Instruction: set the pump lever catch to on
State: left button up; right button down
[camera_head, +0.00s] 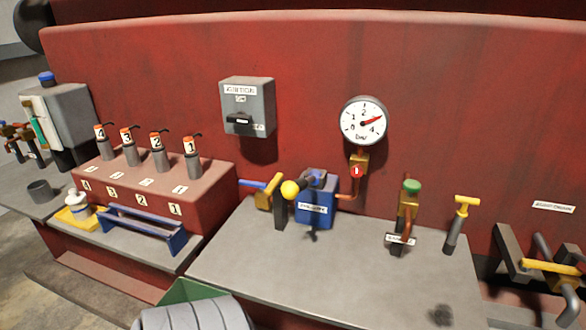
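A blue pump box (316,211) with a white label stands on the grey bench top against the red wall. A lever with a yellow ball knob (290,189) sticks out at its upper left. Dark and blue parts sit on top of the box. The catch cannot be told apart clearly at this size, and I cannot tell its setting. A yellow bracket (268,193) with a blue handle (254,184) is just left of the box. Neither of my grippers is in view.
A pressure gauge (364,121) hangs above right of the pump. A green-topped valve (410,200) and a yellow T-handle (461,220) stand to the right. A grey switch box (248,106) is on the wall.

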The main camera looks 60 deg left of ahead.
aim_at(277, 179)
jog(key=k, duration=0.45)
jog(key=u, duration=0.75)
